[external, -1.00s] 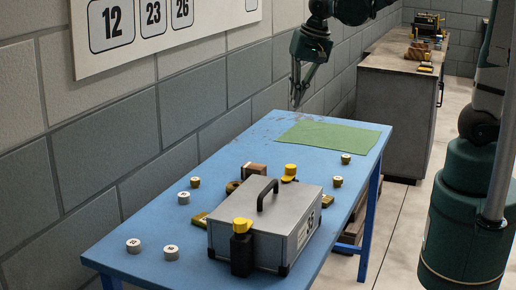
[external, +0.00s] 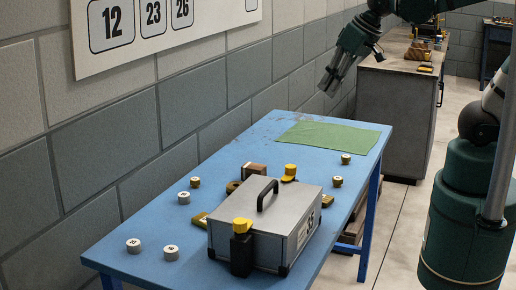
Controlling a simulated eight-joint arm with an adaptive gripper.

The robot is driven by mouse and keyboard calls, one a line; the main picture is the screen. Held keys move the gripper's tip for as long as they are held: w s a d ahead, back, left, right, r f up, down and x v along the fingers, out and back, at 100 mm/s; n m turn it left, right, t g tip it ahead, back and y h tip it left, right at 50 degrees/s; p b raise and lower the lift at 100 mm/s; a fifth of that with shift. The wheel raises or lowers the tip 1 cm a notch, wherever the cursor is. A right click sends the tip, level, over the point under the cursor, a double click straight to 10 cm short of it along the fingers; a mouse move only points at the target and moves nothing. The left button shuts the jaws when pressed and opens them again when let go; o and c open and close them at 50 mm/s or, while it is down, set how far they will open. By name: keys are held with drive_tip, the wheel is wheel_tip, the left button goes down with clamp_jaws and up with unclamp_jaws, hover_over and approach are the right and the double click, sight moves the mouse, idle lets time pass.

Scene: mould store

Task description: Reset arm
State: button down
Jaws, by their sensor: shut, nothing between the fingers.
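My gripper (external: 328,88) is shut and empty. It hangs in the air above the far end of the blue table (external: 150,237), tilted down to the left, clear of the tabletop. The green cloth (external: 333,137) lies flat on the table below it, apart from it. My arm reaches in from the upper right.
A grey metal case (external: 262,227) with a black handle stands on the table, with yellow-topped items, a brown block (external: 254,170) and several small round pieces around it. A wall (external: 190,100) runs along the left. A grey cabinet (external: 395,115) stands behind.

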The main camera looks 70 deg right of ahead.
drive_tip(key=shift+s+a+r+n+t, duration=0.15)
drive_tip(key=shift+s+n+t, duration=0.2)
drive_tip(key=shift+s+n, duration=0.7)
drive_tip(key=shift+s+a+n+t, duration=0.15)
drive_tip(key=shift+s+n+t, duration=0.35)
drive_tip(key=shift+s, duration=0.85)
